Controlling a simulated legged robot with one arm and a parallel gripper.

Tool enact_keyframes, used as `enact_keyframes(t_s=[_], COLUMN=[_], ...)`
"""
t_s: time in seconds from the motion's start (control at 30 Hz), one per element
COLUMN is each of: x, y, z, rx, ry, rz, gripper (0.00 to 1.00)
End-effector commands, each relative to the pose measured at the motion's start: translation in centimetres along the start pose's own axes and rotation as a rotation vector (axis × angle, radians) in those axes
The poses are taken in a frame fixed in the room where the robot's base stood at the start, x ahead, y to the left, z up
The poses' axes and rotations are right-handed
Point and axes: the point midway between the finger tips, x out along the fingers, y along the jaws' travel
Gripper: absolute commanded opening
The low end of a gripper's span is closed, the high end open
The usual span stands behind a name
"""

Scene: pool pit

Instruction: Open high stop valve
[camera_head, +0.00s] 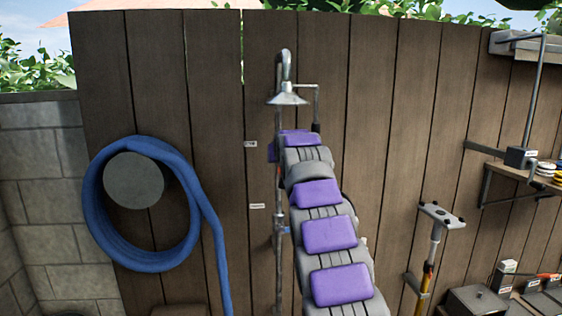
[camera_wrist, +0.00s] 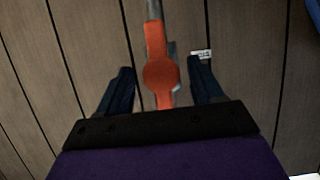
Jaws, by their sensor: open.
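A red-orange valve lever (camera_wrist: 161,75) with a round hub sits on a grey pipe in the wrist view. My gripper (camera_wrist: 160,66) is open, with one dark finger on each side of the lever. The fingers show gaps to it and do not grip it. In the head view, the grey shower pipe (camera_head: 279,180) runs down the fence, and my purple and grey arm reaches up to its right side. The arm hides the lever and my gripper there. A small blue fitting (camera_head: 281,230) shows lower on the pipe.
A blue hose coil (camera_head: 100,245) hangs on the wooden fence (camera_head: 160,70) at left. Small white labels (camera_head: 257,206) are left of the pipe. A shower head (camera_head: 287,98) overhangs the arm. A shelf (camera_head: 515,175) and tools stand at right.

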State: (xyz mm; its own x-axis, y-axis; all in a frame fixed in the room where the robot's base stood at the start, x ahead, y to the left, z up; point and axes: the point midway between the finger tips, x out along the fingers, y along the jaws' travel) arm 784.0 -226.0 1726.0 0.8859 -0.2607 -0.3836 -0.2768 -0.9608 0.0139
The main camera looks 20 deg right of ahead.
Motion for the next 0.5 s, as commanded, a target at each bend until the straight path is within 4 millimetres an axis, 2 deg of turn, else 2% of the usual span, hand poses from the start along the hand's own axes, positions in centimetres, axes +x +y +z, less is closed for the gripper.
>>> enact_keyframes(t_s=[0.5], x=[-6.6], y=[0.0], z=[0.2], rx=[0.000], ry=[-0.001], rz=[0.000], gripper=[0.66])
